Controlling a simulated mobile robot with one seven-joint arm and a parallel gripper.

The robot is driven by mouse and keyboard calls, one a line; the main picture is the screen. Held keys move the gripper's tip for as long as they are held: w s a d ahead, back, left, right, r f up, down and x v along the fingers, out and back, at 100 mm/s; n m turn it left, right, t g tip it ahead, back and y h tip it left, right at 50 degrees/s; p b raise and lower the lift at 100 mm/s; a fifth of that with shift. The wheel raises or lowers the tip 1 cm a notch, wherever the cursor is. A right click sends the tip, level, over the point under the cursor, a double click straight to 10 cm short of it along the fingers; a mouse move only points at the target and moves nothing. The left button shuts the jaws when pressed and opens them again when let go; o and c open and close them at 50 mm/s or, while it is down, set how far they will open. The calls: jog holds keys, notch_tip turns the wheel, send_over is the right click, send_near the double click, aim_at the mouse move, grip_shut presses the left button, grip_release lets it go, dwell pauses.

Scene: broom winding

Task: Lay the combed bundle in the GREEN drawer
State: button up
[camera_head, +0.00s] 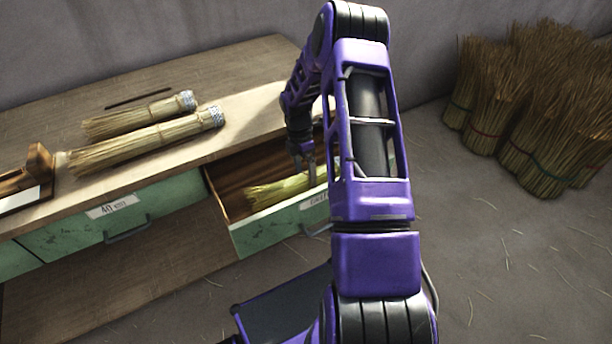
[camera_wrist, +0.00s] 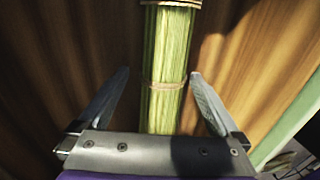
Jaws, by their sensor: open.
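The green drawer (camera_head: 262,228) is pulled open at the front of the workbench. A yellow-green bundle (camera_head: 277,192) lies inside it, partly hidden by my arm. In the wrist view the bundle (camera_wrist: 167,50) runs up and down the picture, with a thin tie around its middle and bands near the top. My gripper (camera_wrist: 160,90) is open, with one finger on each side of the bundle and a visible gap on both sides. In the head view my gripper (camera_head: 304,175) is low over the drawer, above the bundle.
Two bound straw bundles (camera_head: 150,138) lie on the wooden bench top (camera_head: 250,75). A shut green drawer (camera_head: 75,228) with a paper label is to the left. A wooden block and rack (camera_head: 38,165) stand at the left edge. Several straw sheaves (camera_head: 540,105) stand on the floor at right.

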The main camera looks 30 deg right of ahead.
jog(key=w+r+p, duration=0.2)
jog(key=w+r, duration=0.1)
jog(key=r, duration=1.2)
jog(key=shift+a+r, duration=0.15)
jog(key=shift+r, duration=0.15)
